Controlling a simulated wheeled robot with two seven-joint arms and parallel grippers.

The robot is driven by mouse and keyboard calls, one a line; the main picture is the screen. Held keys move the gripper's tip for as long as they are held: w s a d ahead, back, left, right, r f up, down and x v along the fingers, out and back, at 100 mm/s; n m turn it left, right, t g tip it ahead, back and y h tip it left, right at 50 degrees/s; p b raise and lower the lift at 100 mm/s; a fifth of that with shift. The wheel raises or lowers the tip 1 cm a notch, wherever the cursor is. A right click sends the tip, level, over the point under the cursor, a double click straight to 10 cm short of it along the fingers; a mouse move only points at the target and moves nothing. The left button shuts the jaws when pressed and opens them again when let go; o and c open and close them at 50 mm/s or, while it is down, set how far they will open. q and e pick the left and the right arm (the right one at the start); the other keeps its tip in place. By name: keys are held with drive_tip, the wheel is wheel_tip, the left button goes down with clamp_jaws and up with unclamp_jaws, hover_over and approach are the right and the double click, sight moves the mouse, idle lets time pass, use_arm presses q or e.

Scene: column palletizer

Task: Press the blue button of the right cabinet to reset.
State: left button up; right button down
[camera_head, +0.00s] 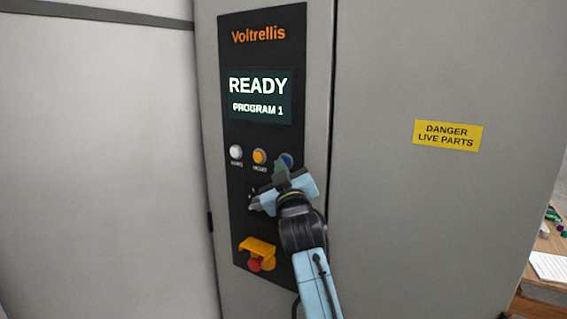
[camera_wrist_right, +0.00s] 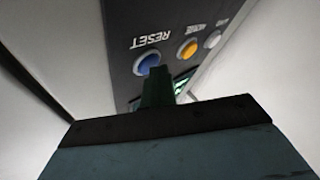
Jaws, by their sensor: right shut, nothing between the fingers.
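The blue button (camera_head: 286,160) is at the right end of a row of buttons on the black panel (camera_head: 239,200) of the grey cabinet. In the right wrist view the blue button (camera_wrist_right: 147,62) has the label RESET beside it. My right gripper (camera_head: 281,168) is shut and empty, with its fingertips just below the blue button and partly overlapping it in the head view. In the right wrist view the dark green fingers (camera_wrist_right: 158,88) reach up close beside the button. I cannot tell whether they touch it. My left gripper is not in view.
A white button (camera_head: 236,152) and an orange button (camera_head: 260,157) sit left of the blue one. A red knob under a yellow guard (camera_head: 257,246) is lower down. The screen (camera_head: 258,97) reads READY, PROGRAM 1. A table (camera_head: 545,268) with small items stands at the far right.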

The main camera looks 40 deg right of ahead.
drive_tip(key=shift+a, duration=0.15)
drive_tip(key=shift+s+a, duration=0.3)
drive_tip(key=shift+a, duration=0.25)
idle(0.3)
drive_tip(key=a, duration=0.1)
drive_tip(key=s+a, duration=0.1)
drive_tip(key=a, duration=0.1)
drive_tip(key=s+a, duration=0.1)
drive_tip(key=shift+a, duration=0.3)
idle(0.7)
